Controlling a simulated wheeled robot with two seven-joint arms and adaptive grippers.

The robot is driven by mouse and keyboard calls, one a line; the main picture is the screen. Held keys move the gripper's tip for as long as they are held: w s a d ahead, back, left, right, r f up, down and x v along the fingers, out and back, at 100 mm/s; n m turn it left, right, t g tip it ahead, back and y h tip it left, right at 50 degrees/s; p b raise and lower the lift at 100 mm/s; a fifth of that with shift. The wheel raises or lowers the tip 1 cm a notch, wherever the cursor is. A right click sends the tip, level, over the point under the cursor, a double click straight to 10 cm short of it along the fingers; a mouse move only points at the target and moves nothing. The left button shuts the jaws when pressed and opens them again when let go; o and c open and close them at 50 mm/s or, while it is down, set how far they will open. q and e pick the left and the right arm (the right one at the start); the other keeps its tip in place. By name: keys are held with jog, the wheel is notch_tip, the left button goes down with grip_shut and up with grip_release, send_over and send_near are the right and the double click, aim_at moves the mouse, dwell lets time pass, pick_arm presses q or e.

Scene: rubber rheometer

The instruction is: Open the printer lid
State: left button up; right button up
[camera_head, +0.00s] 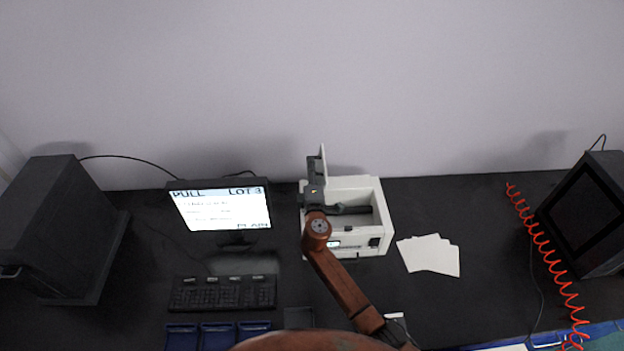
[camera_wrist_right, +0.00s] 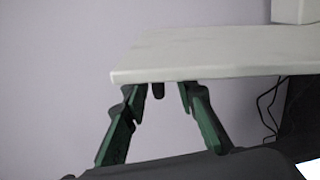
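The white printer (camera_head: 381,205) stands on the black table in the middle of the head view. Its top is open and its dark inside shows. The lid (camera_head: 323,155) stands up steeply at the printer's left side, seen nearly edge-on. My right gripper (camera_head: 316,172) is at the lid, over the left part of the printer. In the right wrist view the lid (camera_wrist_right: 200,55) is a pale panel across the top. The green fingers of the right gripper (camera_wrist_right: 160,95) are spread apart, with their tips by the lid's lower edge; contact is unclear. My left gripper is not in view.
A monitor (camera_head: 222,208) and keyboard (camera_head: 222,293) stand left of the printer, blue trays (camera_head: 218,335) in front. White sheets (camera_head: 430,254) lie to its right. A red coiled hose (camera_head: 545,255) and dark boxes (camera_head: 65,225) flank the table. The table between sheets and hose is clear.

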jog(key=s+d, duration=0.1)
jog(key=s, duration=1)
jog(key=shift+d, duration=0.1)
